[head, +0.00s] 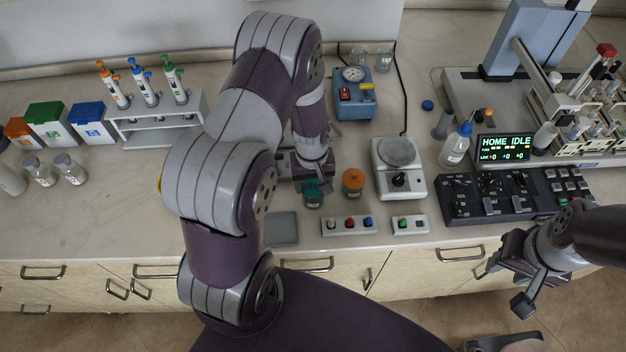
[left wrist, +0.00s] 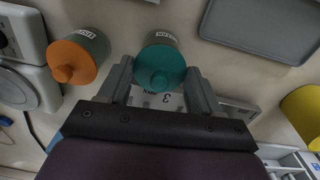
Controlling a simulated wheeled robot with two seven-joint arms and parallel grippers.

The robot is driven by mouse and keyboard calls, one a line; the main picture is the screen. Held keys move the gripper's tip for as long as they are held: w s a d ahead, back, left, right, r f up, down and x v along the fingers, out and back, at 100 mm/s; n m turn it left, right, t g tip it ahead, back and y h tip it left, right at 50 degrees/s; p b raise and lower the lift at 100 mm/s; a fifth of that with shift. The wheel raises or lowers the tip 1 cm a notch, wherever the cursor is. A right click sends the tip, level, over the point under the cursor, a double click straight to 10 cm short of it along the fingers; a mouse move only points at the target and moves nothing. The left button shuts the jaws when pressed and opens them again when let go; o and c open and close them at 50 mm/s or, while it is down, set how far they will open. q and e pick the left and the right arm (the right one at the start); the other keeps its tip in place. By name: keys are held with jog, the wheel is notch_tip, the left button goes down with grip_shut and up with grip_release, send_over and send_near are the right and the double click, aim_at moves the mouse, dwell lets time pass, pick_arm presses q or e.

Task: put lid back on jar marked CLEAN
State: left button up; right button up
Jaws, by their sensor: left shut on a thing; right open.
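A teal lid (head: 311,187) is at a small jar (head: 314,204) near the front of the bench. In the left wrist view the teal lid (left wrist: 160,68) lines up with the grey jar body (left wrist: 160,37), whose label is too small to read. I cannot tell whether lid and jar are fully seated together. My left gripper (head: 313,186) points down there, its fingers shut on the teal lid from both sides, as the left wrist view (left wrist: 162,80) shows. My right gripper (head: 507,282) is open and empty off the bench's front edge at the right.
An orange-lidded jar (head: 353,182) stands close on the right, with a balance (head: 399,168) beyond it. A grey tray (head: 281,229) and a button box (head: 349,225) lie in front. A yellow object (left wrist: 304,108) shows in the left wrist view.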

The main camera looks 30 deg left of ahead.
dwell(0.3)
pick_arm(q)
jog(key=o, duration=1.2)
notch_tip(320, 180, up, 7)
jog(key=p, duration=0.6)
jog(key=shift+c, duration=0.3)
grip_shut()
jog(key=shift+f, duration=0.2)
dwell(0.6)
